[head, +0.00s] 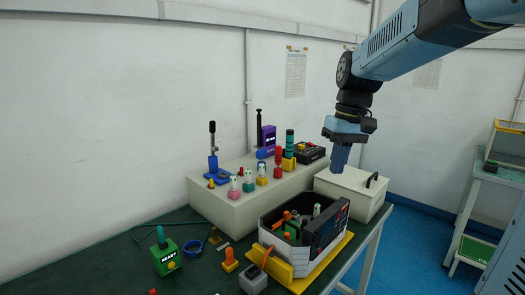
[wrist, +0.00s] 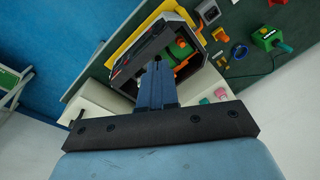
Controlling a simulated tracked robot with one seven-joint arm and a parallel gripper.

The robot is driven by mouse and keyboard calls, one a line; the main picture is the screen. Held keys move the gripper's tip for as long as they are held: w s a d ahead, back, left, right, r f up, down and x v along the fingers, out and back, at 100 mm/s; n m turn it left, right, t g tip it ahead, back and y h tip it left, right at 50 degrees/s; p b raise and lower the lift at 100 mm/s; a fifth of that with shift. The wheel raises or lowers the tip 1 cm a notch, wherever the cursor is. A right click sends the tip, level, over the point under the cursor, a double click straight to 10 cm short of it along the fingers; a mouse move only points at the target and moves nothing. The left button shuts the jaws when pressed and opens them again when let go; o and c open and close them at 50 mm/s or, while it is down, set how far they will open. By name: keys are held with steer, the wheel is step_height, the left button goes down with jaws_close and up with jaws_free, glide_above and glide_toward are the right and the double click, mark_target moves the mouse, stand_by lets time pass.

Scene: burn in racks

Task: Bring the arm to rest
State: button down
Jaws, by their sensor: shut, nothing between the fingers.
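My gripper (head: 340,157) hangs from my blue arm at the upper right of the head view, pointing down. Its fingers are together and hold nothing. It is above the table, over the area near the white box with a black handle (head: 352,190), and touches nothing that I can see. In the wrist view my gripper (wrist: 157,65) shows as closed blue fingers in front of the open grey-and-black case.
The dark green table (head: 120,260) carries an open case (head: 268,232) on a yellow base, a green READY block (head: 166,257) and small coloured parts. A beige raised block (head: 215,205) holds several fixtures. A shelf rack (head: 490,195) stands at right; blue floor lies between.

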steer(key=s+d+f+m+t+h, duration=0.1)
steer(key=s+d+m+t, duration=0.2)
steer(key=s, duration=1.3)
steer(key=d+t, duration=0.2)
steer(key=shift+d+t, duration=0.3)
steer(key=shift+d, duration=0.05)
steer(key=shift+f, duration=0.1)
